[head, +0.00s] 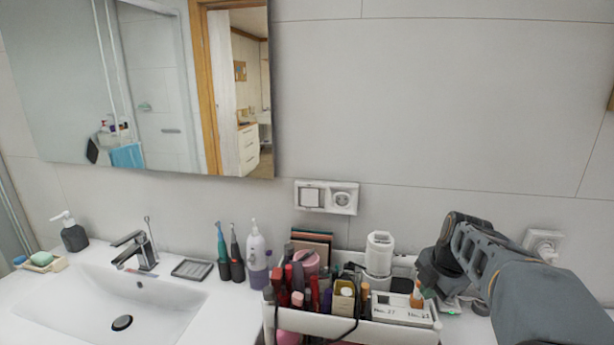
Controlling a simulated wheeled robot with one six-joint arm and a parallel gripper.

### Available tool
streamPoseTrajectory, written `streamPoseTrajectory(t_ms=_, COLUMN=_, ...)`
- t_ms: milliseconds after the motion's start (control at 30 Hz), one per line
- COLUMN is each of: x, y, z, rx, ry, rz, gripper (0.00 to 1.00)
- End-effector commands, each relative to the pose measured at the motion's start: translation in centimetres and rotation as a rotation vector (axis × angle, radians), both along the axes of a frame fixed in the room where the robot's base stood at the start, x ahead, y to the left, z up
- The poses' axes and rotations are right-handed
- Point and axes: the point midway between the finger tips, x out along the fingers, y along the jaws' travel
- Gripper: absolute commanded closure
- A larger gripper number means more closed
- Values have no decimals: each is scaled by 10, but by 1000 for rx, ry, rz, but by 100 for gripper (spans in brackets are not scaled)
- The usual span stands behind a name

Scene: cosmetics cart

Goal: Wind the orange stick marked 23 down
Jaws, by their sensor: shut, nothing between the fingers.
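An orange stick (417,293) stands upright at the right end of the white cosmetics cart (352,329), behind a pale label block (400,309). The right-hand print on the block seems to read No. 23, though it is small. A second, slimmer orange stick (364,292) stands above the left-hand print, which looks like No. 27. My gripper (428,283) is shut and empty, just right of and close to the right-hand orange stick. Whether it touches that stick cannot be told. The stick's lower part is hidden by the block.
Red, pink and purple cosmetics (299,290) crowd the cart's left side. A black cable (352,325) hangs over its front. A white bottle (379,254) stands behind. The sink (125,300) and a lilac-white bottle (256,255) are to the left. The wall is close behind.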

Motion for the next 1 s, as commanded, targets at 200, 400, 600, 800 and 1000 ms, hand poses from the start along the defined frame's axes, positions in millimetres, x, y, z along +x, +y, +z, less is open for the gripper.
streamPoseTrajectory(t_ms=200, x=2, y=2, z=0, rx=0, ry=0, rz=0, gripper=100)
streamPoseTrajectory(t_ms=400, x=4, y=3, z=0, rx=0, ry=0, rz=1, gripper=100)
streamPoseTrajectory(t_ms=600, x=5, y=4, z=0, rx=0, ry=0, rz=1, gripper=100)
streamPoseTrajectory(t_ms=800, x=5, y=4, z=0, rx=0, ry=0, rz=0, gripper=100)
streamPoseTrajectory(t_ms=1000, x=5, y=5, z=0, rx=0, ry=-1, rz=0, gripper=100)
